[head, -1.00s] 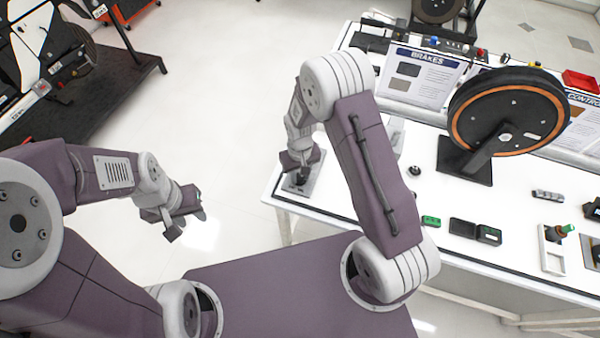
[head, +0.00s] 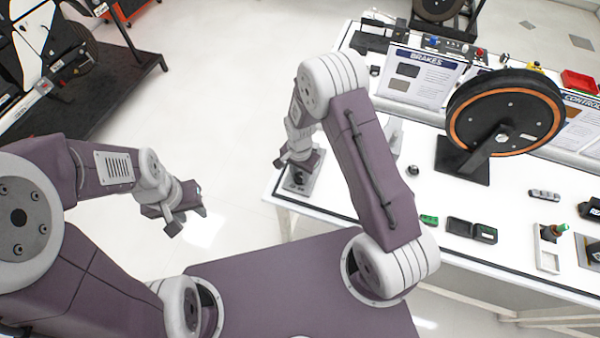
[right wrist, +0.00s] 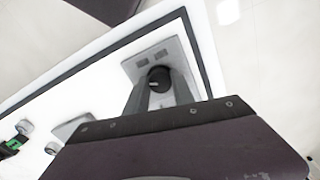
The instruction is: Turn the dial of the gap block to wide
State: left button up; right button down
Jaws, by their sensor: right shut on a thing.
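The gap block is a grey plate (head: 313,180) near the table's left corner, partly hidden in the head view by my right gripper (head: 297,172). In the right wrist view, the plate (right wrist: 146,62) carries a round black dial (right wrist: 159,74) with a small light mark, and two small dark windows above it. My right gripper (right wrist: 158,88) is shut on the dial, one finger on each side. I cannot read which setting the dial is on. My left gripper (head: 188,215) hangs open and empty over the floor, left of the table.
A black disc with an orange ring (head: 505,112) stands on the white table (head: 395,205). Small parts, a green one (head: 428,219) and an open black case (head: 472,230), lie along the front. A BRAKES board (head: 425,75) stands behind. Open floor lies left of the table.

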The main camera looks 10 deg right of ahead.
aim_at(300, 175)
jog(key=m, duration=0.4)
jog(key=shift+m, duration=0.7)
jog(key=c, duration=1.1)
grip_release()
jog(key=shift+o, duration=0.2)
notch_tip(300, 175, up, 9)
jog(key=shift+r, duration=0.1)
